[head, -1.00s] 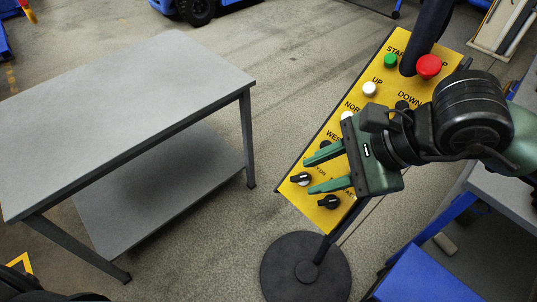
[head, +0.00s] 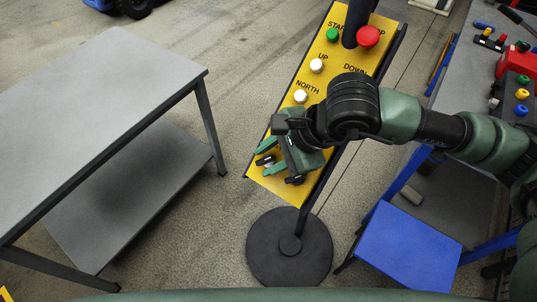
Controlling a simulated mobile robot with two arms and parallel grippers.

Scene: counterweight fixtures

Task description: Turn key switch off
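A tilted yellow control panel (head: 318,95) stands on a post with a round black base. At its lower end is a black knob with a light pointer (head: 265,160), which looks like the key switch; its label is hidden or too small to read. A second black knob (head: 294,180) sits lower right of it, partly covered by my gripper. My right gripper (head: 260,161) is open, with its green fingers on either side of the knob with the light pointer. I cannot tell whether they touch it. My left gripper is out of view.
Higher on the panel are a green button (head: 333,35), a red button (head: 368,37) and white buttons (head: 316,66). A grey table (head: 95,95) stands at left. A blue box-like surface (head: 412,240) and a workbench (head: 468,75) with parts are at right.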

